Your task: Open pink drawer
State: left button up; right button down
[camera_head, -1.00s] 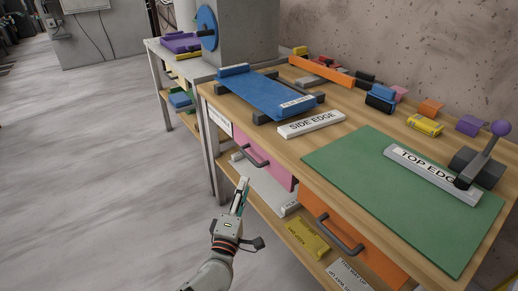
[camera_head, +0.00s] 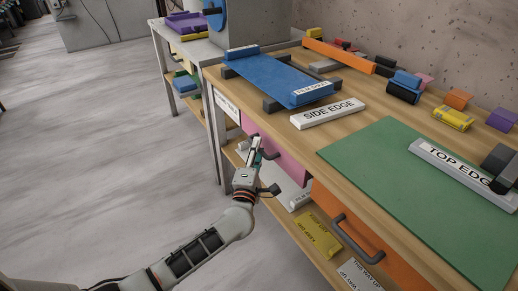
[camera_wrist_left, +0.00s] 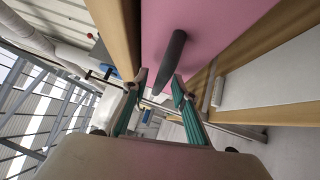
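The pink drawer (camera_head: 286,163) sits under the wooden tabletop and looks closed. Its dark handle (camera_wrist_left: 171,60) shows in the left wrist view against the pink front (camera_wrist_left: 220,25). My left gripper (camera_head: 257,147) is right at the drawer front in the head view and partly hides the handle. In the left wrist view my left gripper (camera_wrist_left: 159,80) has its green-sided fingers apart, with the handle's near end between the tips. I cannot tell whether they touch it. My right gripper is not in view.
An orange drawer (camera_head: 365,235) with a dark handle is to the right. A lower shelf holds a yellow item (camera_head: 317,236) and white items. The wooden table edge (camera_head: 300,147) overhangs the drawers. The floor (camera_head: 90,170) to the left is clear.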

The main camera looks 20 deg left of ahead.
pick_arm(q)
jog(key=shift+w, duration=0.4)
grip_shut()
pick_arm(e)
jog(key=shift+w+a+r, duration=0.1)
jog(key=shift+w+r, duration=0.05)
pick_arm(q)
jog(key=shift+a, duration=0.1)
